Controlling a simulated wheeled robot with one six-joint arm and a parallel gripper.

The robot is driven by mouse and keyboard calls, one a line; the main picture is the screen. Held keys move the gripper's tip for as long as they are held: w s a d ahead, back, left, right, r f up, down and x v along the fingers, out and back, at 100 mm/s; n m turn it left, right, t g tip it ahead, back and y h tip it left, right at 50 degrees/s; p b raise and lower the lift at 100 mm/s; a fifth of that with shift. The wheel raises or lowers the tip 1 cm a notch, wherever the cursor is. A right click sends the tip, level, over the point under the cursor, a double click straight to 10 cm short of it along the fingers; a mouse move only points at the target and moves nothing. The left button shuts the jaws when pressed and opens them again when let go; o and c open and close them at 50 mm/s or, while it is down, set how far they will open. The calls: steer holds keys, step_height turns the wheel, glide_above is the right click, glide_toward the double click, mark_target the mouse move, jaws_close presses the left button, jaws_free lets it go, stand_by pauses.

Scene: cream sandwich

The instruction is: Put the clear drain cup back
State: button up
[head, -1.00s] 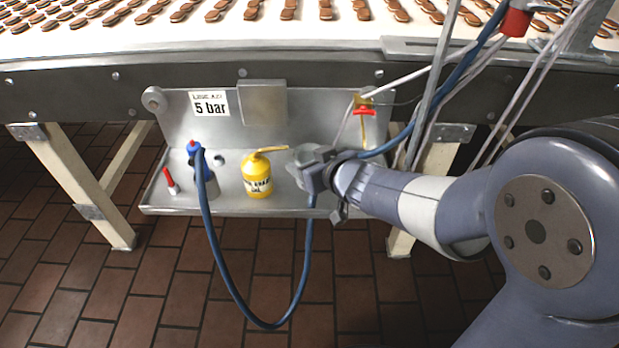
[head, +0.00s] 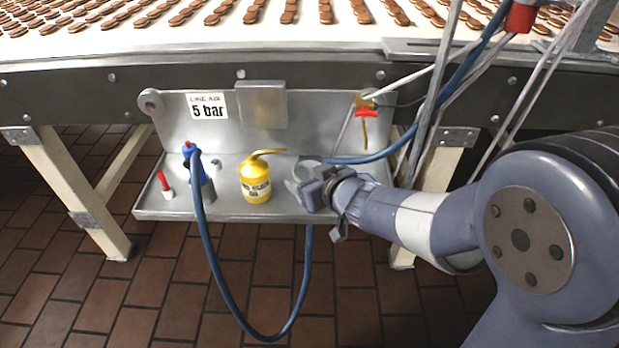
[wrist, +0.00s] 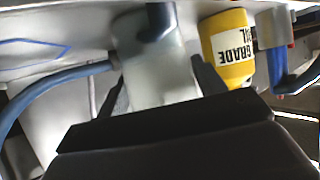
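The clear drain cup (head: 303,172) is a pale translucent cylinder above the right part of the metal shelf. In the wrist view the cup (wrist: 160,80) stands between my two dark fingers, which lie against its sides. My gripper (head: 317,190) appears shut on it, reaching in from the right. A dark tubular part (wrist: 155,20) shows at the cup's far end. Whether the cup's base touches the shelf cannot be told. The gripper body hides part of the cup in the head view.
A yellow oil bottle (head: 255,180) stands just left of the cup. A blue-topped tool (head: 190,150) with a looping blue hose (head: 215,265) and a red-and-white marker (head: 164,183) are further left. A red-handled brass valve (head: 366,113) is on the back panel. The metal shelf (head: 230,212) has a front lip.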

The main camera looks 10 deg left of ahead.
steer(key=o, duration=0.3)
steer(key=shift+o, duration=0.2)
steer(key=shift+r, duration=0.25)
steer(key=p+v, duration=0.5)
steer(key=v, duration=0.7)
steer(key=shift+p, duration=0.4)
steer(key=shift+f, duration=0.1)
